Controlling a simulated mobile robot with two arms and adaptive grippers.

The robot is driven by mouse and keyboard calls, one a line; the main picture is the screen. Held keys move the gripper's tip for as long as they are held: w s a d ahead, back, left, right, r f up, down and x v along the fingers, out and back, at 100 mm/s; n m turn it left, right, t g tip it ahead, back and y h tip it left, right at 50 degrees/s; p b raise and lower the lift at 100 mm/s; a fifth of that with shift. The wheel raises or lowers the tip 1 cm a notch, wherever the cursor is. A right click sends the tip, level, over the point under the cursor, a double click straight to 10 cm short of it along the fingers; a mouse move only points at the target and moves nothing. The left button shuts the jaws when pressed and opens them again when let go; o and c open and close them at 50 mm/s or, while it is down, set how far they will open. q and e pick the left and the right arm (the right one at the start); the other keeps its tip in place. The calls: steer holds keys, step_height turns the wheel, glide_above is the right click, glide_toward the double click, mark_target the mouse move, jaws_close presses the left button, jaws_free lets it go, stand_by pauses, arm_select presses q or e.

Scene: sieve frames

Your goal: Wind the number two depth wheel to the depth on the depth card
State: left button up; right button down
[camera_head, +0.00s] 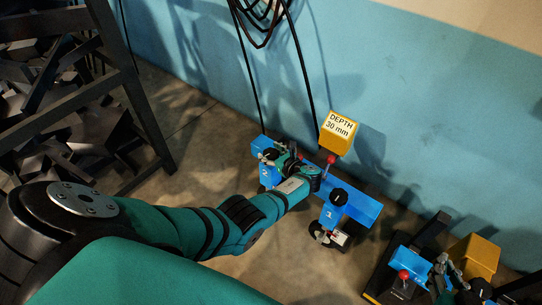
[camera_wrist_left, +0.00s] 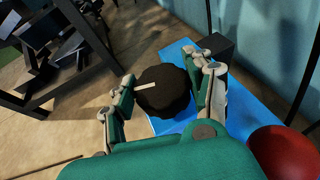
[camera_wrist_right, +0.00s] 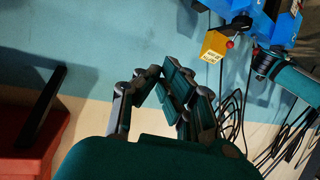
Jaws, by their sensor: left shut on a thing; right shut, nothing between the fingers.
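The depth card is the yellow block (camera_head: 338,133) reading "DEPTH 30 mm", above a blue beam (camera_head: 358,206); it shows in the right wrist view (camera_wrist_right: 215,45), too. A black knob (camera_wrist_left: 163,92) with a pale pointer line sits on the beam's left unit; its scale is not readable. My left gripper (camera_wrist_left: 165,88) has its fingers on both sides of this knob and is shut on it; in the head view it is partly hidden by its arm. Another black knob (camera_head: 338,196) tops the right unit. My right gripper (camera_wrist_right: 160,78) is shut and empty, away from the beam.
A red ball knob (camera_wrist_left: 283,150) stands on the beam close to my left gripper. Black cables (camera_head: 262,25) hang on the blue wall. A dark rack (camera_head: 140,110) stands at left. Another blue unit (camera_head: 412,262) and a yellow block (camera_head: 478,255) are at lower right.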

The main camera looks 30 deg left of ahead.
mark_target(270, 153)
arm_select(q)
steer(key=shift+w+a+r, duration=0.1)
steer(key=shift+r, duration=0.1)
arm_select(e)
steer(key=shift+w+a+r+t, duration=0.15)
steer(key=shift+w+r+t, duration=0.15)
steer(key=shift+r, duration=0.2)
steer(key=shift+w+a+r+t, duration=0.15)
steer(key=shift+w+r+t, duration=0.15)
steer(key=shift+r, duration=0.15)
arm_select(q)
steer(key=o, duration=0.9)
steer(key=shift+o, duration=1.4)
steer(key=shift+f, duration=0.15)
step_height(270, 153, up, 10)
steer(key=shift+r, duration=0.1)
